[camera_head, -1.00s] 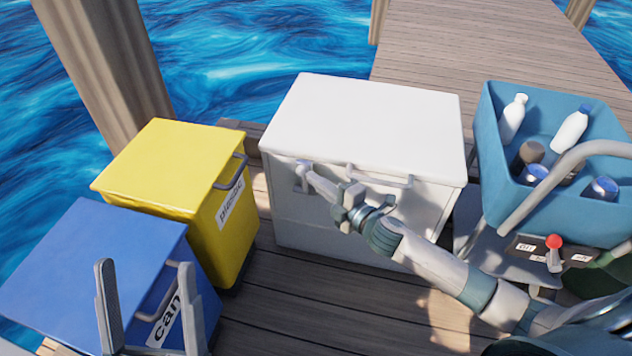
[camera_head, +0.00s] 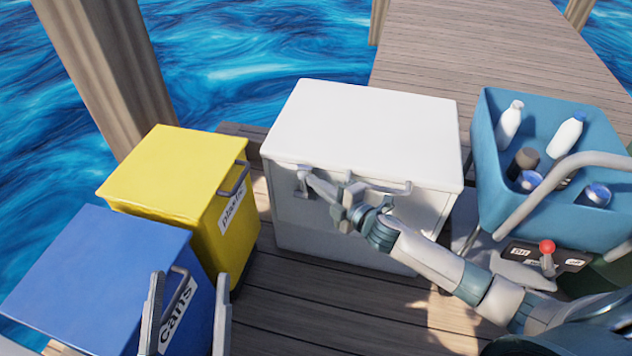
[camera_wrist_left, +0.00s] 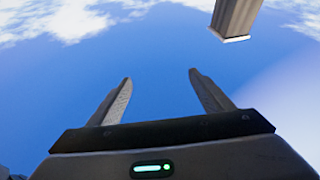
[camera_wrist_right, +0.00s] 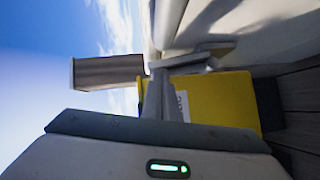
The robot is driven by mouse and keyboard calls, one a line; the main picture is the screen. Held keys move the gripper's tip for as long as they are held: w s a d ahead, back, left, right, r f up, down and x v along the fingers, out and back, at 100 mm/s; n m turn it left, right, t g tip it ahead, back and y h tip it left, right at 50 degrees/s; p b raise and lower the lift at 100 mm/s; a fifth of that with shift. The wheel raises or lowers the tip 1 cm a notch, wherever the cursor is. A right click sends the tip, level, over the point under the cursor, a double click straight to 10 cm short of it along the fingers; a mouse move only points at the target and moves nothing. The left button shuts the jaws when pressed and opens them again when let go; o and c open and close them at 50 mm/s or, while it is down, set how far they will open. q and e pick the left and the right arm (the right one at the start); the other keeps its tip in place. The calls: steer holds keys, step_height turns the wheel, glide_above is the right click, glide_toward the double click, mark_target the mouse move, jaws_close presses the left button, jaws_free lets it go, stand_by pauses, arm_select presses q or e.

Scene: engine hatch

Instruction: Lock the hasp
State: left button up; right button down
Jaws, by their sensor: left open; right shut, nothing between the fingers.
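The white box (camera_head: 365,130) stands in the middle of the dock with its lid down. The small grey hasp (camera_head: 301,184) is on its front face, near the upper left corner. My right gripper (camera_head: 309,178) is shut and empty, its tips at the hasp and partly covering it. The hasp also shows at the fingertips in the right wrist view (camera_wrist_right: 195,63). I cannot tell whether they touch or whether the hasp is fully down. My left gripper (camera_head: 188,282) is open and empty, low in front of the blue bin; its fingers show against sky in its wrist view (camera_wrist_left: 160,85).
A grey handle (camera_head: 385,188) runs along the box front, behind my right gripper. A yellow bin (camera_head: 170,170) and a blue bin (camera_head: 95,265) stand to the left. A blue cart (camera_head: 485,150) with bottles and a red-knobbed lever (camera_head: 547,250) stands right.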

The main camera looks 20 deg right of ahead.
arm_select(q)
step_height(320, 180, down, 15)
steer(key=a+g+y+p, duration=0.2)
steer(key=g+y+p, duration=0.1)
steer(key=g, duration=0.6)
steer(key=shift+s+f+p, duration=0.2)
steer(key=shift+s+p, duration=0.15)
steer(key=shift+p, duration=0.25)
arm_select(e)
steer(key=shift+w+d+r+m+g, duration=0.25)
steer(key=shift+w+d+m+g, duration=0.25)
steer(key=shift+w+m, duration=0.1)
arm_select(q)
steer(key=shift+g, duration=0.3)
